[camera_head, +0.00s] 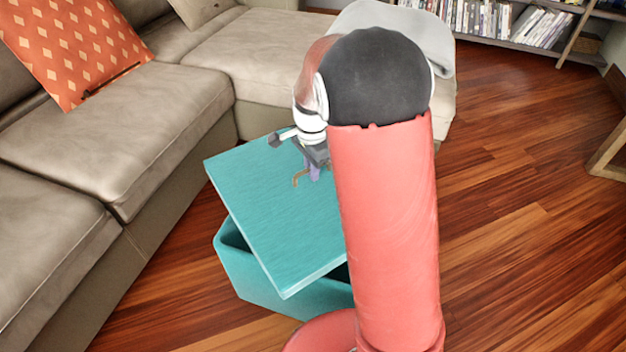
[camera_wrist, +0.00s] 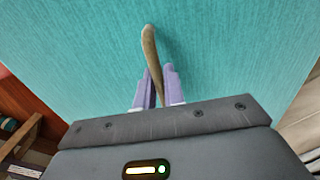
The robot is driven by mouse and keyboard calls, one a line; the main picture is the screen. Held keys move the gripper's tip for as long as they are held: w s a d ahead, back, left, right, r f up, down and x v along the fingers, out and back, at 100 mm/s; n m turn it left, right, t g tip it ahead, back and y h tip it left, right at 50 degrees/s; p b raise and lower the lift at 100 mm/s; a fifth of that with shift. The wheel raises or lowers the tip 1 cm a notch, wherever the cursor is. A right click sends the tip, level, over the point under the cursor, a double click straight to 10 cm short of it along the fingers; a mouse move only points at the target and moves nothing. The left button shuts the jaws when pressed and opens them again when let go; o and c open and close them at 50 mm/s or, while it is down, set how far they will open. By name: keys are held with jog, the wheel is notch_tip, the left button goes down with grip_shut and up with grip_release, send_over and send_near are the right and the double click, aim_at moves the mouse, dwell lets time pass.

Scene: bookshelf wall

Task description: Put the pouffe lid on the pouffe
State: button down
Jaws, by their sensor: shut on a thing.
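The teal pouffe lid (camera_head: 265,205) is a flat square panel held above the teal pouffe (camera_head: 262,288), turned and offset from its opening. Part of the dark open inside of the pouffe shows below the lid's edges. In the wrist view the lid (camera_wrist: 230,50) fills most of the picture. A tan curved handle (camera_wrist: 150,50) stands out from it. My gripper (camera_wrist: 157,80) has its purple fingers shut on this handle. In the head view my gripper (camera_head: 314,170) is at the lid's upper right, partly hidden by my arm, which also hides the lid's right side.
A beige sofa (camera_head: 130,110) runs along the left and back, close to the lid and pouffe. An orange patterned cushion (camera_head: 75,45) lies on it. A bookshelf (camera_head: 510,22) stands at the back right. The wooden floor (camera_head: 520,200) on the right is clear.

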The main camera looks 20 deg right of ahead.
aim_at(310, 186)
jog(key=m, duration=0.1)
jog(key=m+b, duration=0.1)
jog(key=m, duration=0.1)
jog(key=w+m+b, duration=0.1)
jog(key=m, duration=0.1)
jog(key=shift+r, duration=0.3)
jog(key=m+b, duration=0.1)
jog(key=m, duration=0.1)
jog(key=r+m+b, duration=0.1)
jog(key=m, duration=0.2)
jog(key=shift+w+m, duration=0.2)
jog(key=shift+m, duration=0.1)
notch_tip(310, 186, down, 6)
jog(key=b, duration=0.5)
jog(key=shift+f+b, duration=0.5)
jog(key=shift+f, duration=0.3)
jog(key=shift+p, duration=0.6)
jog(key=shift+f+b, duration=0.4)
jog(key=shift+f, duration=0.55)
